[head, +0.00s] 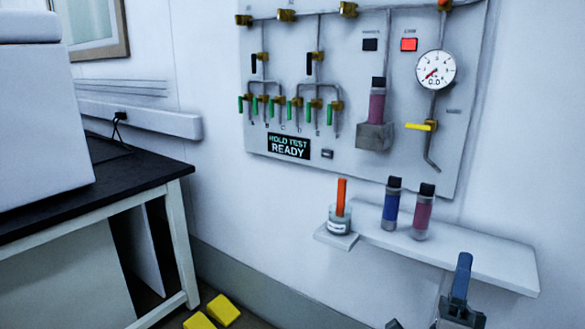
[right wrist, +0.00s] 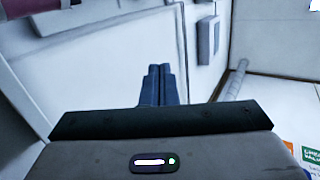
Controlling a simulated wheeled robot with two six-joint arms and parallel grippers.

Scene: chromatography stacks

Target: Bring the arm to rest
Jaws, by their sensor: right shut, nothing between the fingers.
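My right gripper (head: 464,258) is at the lower right of the head view, its blue fingers pointing up in front of the wall shelf (head: 500,262). In the right wrist view its two blue fingers (right wrist: 160,68) lie side by side, closed together with nothing between them. The gripper looks clear of the cartridges on the shelf. My left gripper is not in view.
A blue cartridge (head: 391,207), a pink cartridge (head: 423,214) and a beaker (head: 339,220) with an orange stick stand on the shelf. The wall panel (head: 350,90) carries valves, a gauge (head: 435,70) and a holder with another pink cartridge (head: 376,104). A dark-topped bench (head: 140,172) stands left.

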